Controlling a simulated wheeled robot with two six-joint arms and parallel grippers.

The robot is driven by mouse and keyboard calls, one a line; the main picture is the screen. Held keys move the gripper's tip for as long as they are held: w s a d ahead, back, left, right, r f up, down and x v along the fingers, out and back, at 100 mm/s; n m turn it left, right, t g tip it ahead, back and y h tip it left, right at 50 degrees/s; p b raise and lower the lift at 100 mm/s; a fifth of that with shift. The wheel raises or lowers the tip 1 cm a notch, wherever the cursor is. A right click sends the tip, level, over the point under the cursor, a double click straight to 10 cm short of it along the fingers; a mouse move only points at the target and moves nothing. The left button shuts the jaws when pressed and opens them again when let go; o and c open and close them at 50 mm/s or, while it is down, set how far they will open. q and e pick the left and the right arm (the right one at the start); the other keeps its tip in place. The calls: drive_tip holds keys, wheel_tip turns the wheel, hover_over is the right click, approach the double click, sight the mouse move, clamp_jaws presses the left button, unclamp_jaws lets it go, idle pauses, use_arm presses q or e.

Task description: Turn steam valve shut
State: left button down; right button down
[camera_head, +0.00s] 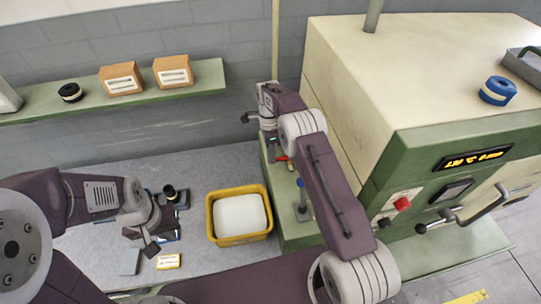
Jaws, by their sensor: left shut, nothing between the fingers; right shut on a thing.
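A vertical pale pipe (275,40) runs down the back wall behind my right wrist. A small red part (282,158), which may be the steam valve's handle, shows just below my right gripper (277,146), beside the green machine base. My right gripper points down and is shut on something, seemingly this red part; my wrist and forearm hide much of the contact. My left gripper (152,248) is shut and empty, pointing down over the grey bench at the lower left.
A yellow bin (240,239) with white contents stands between my grippers. A blue-topped post (301,190) stands near my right forearm. The extruder (440,150) has a crank handle (470,214) and red knob (401,203). A shelf (210,80) holds boxes. Small items lie by my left gripper.

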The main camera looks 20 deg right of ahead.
drive_tip(key=shift+d, duration=0.15)
drive_tip(key=c, duration=1.6)
unclamp_jaws()
drive_tip(key=shift+o, duration=1.1)
drive_tip(key=shift+d, duration=0.15)
